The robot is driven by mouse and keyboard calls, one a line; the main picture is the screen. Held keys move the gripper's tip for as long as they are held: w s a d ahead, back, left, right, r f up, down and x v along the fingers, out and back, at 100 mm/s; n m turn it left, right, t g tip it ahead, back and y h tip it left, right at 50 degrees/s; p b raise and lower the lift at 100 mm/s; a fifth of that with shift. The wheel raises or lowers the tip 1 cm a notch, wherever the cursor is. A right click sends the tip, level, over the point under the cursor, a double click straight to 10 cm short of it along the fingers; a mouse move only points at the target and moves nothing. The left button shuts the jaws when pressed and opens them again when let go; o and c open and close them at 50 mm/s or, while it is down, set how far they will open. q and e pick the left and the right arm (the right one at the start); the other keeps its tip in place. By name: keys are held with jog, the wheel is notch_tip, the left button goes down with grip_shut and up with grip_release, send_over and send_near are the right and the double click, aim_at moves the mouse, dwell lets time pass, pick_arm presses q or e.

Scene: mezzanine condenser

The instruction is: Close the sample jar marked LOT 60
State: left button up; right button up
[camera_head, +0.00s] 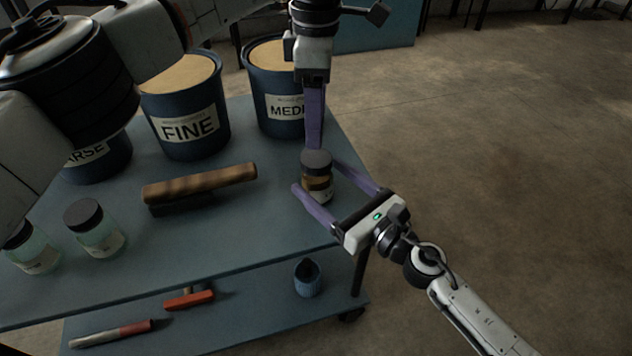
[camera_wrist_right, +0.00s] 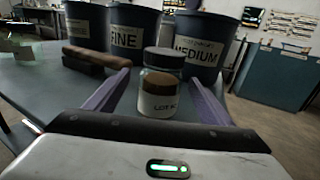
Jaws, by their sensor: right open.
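The sample jar (camera_head: 318,184) stands upright near the right end of the table, with brown contents and a dark lid (camera_head: 316,160) on top. In the right wrist view the jar (camera_wrist_right: 158,104) shows a white label reading LOT, its number hard to read. Whether the lid is tight cannot be told. My right gripper (camera_head: 317,176) is open, with one finger on each side of the jar and gaps showing in the wrist view. My left gripper (camera_head: 314,148) points down above the lid. It shows edge-on, so its opening is hidden; the wrist view does not show it at the lid.
Blue buckets marked FINE (camera_head: 188,128) and MEDIUM (camera_head: 280,108) stand behind, with another at left. A wooden-handled brush (camera_head: 200,186) lies left of the jar. Two lidded jars (camera_head: 97,232) (camera_head: 36,254) stand at front left. The lower shelf (camera_head: 250,318) holds tools and a cup.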

jog(key=shift+x, duration=1.55)
grip_shut()
pick_arm(q)
jog(key=n, duration=0.3)
jog(key=shift+n, duration=0.3)
jog(key=n, duration=0.9)
jog(key=shift+n, duration=0.4)
